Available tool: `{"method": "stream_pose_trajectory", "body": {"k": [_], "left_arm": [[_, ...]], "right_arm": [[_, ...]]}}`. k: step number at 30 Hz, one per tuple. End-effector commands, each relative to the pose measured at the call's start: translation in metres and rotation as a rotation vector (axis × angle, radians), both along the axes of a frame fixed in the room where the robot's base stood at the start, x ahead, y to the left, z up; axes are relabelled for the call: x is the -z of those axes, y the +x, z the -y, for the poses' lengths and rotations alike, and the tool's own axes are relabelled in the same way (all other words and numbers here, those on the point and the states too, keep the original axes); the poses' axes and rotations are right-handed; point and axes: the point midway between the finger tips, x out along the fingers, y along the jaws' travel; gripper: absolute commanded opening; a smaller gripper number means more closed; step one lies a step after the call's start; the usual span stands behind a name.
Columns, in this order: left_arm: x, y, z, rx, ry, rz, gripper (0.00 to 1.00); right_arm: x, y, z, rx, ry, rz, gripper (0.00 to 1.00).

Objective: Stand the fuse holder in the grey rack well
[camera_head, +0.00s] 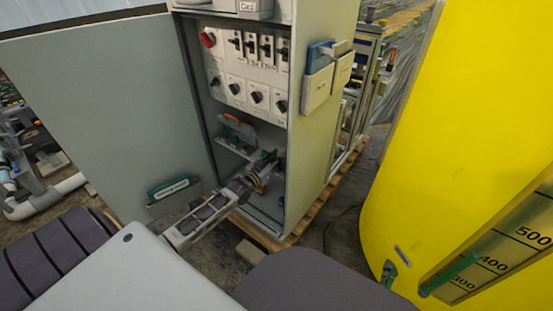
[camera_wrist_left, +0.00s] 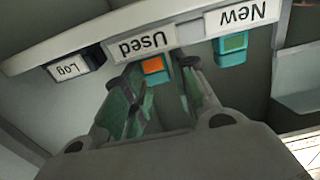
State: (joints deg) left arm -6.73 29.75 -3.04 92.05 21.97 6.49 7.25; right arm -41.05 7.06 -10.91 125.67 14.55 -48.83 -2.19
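My left gripper (camera_head: 266,162) reaches into the lower part of the open grey cabinet. In the left wrist view its two green-padded fingers (camera_wrist_left: 158,85) are spread apart below the upside-down "Used" label. A teal piece with an orange face (camera_wrist_left: 153,66) shows beyond the fingers under that label; I cannot tell if they touch it. A teal block (camera_wrist_left: 231,48) sits under the "New" label. I cannot tell which piece is the fuse holder. The labelled pale rack edge (camera_wrist_left: 95,42) runs across the top, but the wells are not clearly visible. My right gripper is not in view.
The cabinet door (camera_head: 110,110) stands open at left. A switch panel (camera_head: 246,70) is above my left gripper. An orange-handled item (camera_head: 238,121) lies inside the cabinet. A large yellow tank (camera_head: 455,120) fills the right side. A "Log" label (camera_wrist_left: 70,68) is at left.

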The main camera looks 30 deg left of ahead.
Motion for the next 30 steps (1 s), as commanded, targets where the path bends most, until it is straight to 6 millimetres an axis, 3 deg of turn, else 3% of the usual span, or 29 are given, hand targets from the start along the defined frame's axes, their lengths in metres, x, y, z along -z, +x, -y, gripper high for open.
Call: {"method": "stream_pose_trajectory", "body": {"k": [3, 17, 30], "left_arm": [[0.0, 0.0, 0.0, 0.0, 0.0, 0.0, 0.45], [0.001, -0.002, 0.0, 0.0, 0.0, -0.001, 0.45], [0.001, -0.028, -0.002, 0.0, 0.0, -0.002, 0.45]], "right_arm": [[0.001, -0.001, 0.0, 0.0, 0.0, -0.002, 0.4], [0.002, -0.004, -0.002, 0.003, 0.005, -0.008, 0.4], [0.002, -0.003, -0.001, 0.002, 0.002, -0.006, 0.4]]}}
